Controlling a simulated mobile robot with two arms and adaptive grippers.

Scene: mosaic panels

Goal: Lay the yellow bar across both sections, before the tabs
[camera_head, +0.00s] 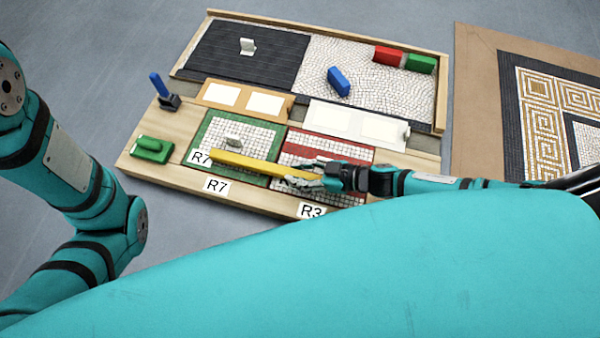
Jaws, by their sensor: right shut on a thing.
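The yellow bar (248,166) lies over the front part of the green-bordered section (206,135) and reaches the red-striped section (345,147) on its right. I cannot tell whether it touches them or hangs just above. My right gripper (318,178) is shut on the bar's right end, over the red-striped section, and hides part of it. The labels R7 (216,186) and R3 (312,211) are at the front edge. Another R7 label (200,157) is by the bar's left end. My left arm is at the left; its gripper is out of view.
A green block (152,149) and a blue-handled tool (160,90) stand at the board's left. Behind are a dark panel (220,60) and a pale mosaic panel with blue (339,81), red (388,56) and green (420,63) blocks. A patterned mosaic (545,110) lies right.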

